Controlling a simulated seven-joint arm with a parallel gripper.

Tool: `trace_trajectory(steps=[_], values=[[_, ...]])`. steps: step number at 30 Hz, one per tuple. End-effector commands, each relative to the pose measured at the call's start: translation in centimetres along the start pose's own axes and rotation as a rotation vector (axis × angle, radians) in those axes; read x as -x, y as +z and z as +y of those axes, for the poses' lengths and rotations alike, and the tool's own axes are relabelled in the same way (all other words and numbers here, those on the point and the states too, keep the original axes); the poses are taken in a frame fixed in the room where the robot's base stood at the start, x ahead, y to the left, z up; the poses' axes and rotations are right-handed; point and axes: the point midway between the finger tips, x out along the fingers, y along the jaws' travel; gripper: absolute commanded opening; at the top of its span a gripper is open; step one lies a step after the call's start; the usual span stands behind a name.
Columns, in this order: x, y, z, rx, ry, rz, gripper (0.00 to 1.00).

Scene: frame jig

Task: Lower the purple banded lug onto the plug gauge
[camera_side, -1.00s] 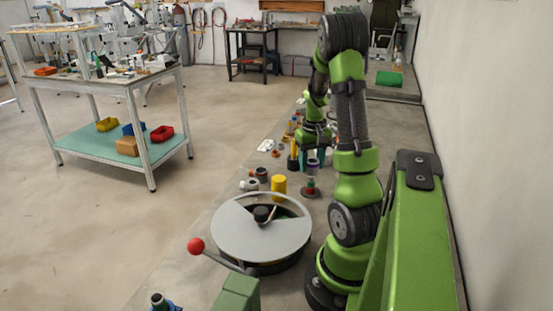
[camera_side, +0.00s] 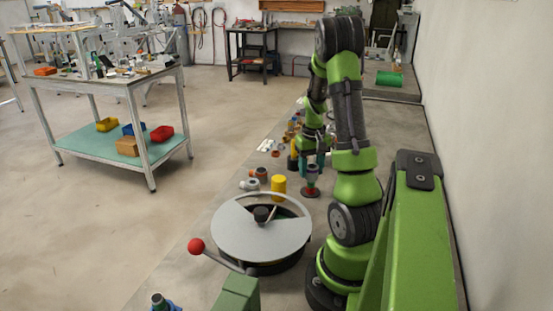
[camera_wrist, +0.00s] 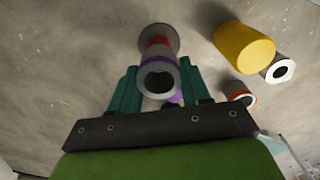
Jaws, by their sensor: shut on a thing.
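My gripper (camera_wrist: 160,82) has its teal fingers shut on the purple banded lug (camera_wrist: 158,64), a pale grey hollow piece whose dark bore faces the wrist camera. In the side view my gripper (camera_side: 312,160) is low over the bench. The plug gauge (camera_side: 311,188) stands directly below it, with a dark round base and a red part. In the wrist view, a red band and round flange, apparently the gauge (camera_wrist: 157,35), show just beyond the lug, nearly in line with it. Whether the lug touches or surrounds the gauge is hidden.
A yellow cylinder (camera_side: 279,185) stands left of the gauge, with a grey ring-like part (camera_side: 249,184) and a dark cylinder (camera_side: 262,175) nearby. A round grey disc (camera_side: 260,232) lies in front. Several small parts line the bench behind.

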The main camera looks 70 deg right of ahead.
Motion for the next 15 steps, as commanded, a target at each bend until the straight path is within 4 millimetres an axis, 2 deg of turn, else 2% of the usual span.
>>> trace_trajectory(steps=[15], values=[[-1.2, 0.0, 0.0, 0.001, 0.000, -0.001, 0.16]])
